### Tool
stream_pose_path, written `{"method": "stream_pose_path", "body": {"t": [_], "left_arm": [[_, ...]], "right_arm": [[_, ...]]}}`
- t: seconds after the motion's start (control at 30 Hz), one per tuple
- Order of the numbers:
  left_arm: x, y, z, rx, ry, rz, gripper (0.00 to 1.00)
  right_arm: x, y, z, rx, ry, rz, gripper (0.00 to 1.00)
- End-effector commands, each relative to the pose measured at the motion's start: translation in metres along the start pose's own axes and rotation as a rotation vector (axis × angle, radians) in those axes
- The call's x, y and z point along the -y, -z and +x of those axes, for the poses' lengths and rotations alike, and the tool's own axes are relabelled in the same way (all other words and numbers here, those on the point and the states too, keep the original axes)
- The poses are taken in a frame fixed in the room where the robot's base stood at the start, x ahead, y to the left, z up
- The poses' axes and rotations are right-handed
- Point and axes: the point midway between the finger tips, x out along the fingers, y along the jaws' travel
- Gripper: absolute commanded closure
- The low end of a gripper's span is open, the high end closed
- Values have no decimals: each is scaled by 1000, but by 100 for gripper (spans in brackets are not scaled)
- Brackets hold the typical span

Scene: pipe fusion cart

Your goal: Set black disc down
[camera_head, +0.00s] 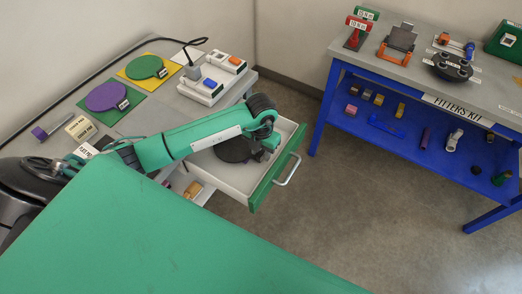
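The black disc (231,150) is low inside the open drawer (286,163), partly hidden behind my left arm. I cannot tell whether it rests on the drawer floor or is held just above it. My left arm reaches in from the left, over the grey bench, to the drawer. My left gripper (263,152) points down into the drawer at the disc's right edge. Its fingertips are small and dark against the disc, so its opening and any grip are unclear. My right gripper is out of view.
White switch boxes (202,87) stand behind the drawer. A blue table (420,92) with tools stands at right. The floor between is clear.

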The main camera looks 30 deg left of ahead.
Motion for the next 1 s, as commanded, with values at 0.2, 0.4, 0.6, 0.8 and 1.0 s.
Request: {"method": "stream_pose_path", "body": {"t": [0.2,0.4,0.6,0.8,1.0], "left_arm": [[0,0,-17,0,1,-1,65],[-1,-2,-58,7,-1,2,65],[0,-1,-101,4,-1,1,65],[0,-1,-126,2,0,0,65],[0,0,-132,0,0,0,65]], "right_arm": [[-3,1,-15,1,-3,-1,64],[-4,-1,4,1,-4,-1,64],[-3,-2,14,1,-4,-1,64],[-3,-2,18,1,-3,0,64],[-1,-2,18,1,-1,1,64]]}}
